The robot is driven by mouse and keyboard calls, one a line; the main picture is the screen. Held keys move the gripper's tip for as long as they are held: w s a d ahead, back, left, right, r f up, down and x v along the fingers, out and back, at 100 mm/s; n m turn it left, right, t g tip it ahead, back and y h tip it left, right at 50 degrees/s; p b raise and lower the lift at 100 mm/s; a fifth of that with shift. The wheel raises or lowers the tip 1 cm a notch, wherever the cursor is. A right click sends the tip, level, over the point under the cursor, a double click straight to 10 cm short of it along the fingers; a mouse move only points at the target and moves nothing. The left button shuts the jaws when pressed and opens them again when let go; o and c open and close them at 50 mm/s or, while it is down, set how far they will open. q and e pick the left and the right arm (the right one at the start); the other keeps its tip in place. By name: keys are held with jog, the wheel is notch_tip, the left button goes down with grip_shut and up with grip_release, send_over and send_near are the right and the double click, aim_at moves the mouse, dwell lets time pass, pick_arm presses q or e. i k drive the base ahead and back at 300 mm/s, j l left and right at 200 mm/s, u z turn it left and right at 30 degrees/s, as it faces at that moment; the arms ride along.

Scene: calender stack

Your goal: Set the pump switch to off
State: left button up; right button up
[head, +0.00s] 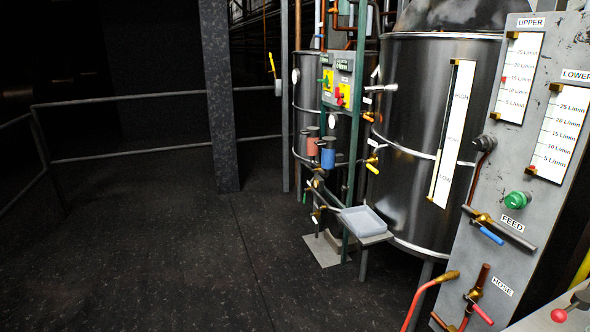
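A grey control panel (342,62) stands mid-picture in the head view, in front of the metal tanks. It carries yellow plates, a green knob (325,86) and red knobs (340,97). Its small labels are too small to read, so I cannot tell which control is the pump switch or how it is set. A larger green knob (517,200) sits on the grey gauge panel at the right, above the FEED label. Neither of my grippers shows in this view.
A large steel tank (410,130) stands between the control panel and the gauge panel (490,180). A white tray (363,221) juts out low before it. Red-handled valves and hoses (430,290) are at lower right. Railings (130,98) bound the left; the dark floor (180,260) is clear.

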aim_at(339, 101)
jog(key=i+u, duration=0.35)
jog(key=i, duration=1.45)
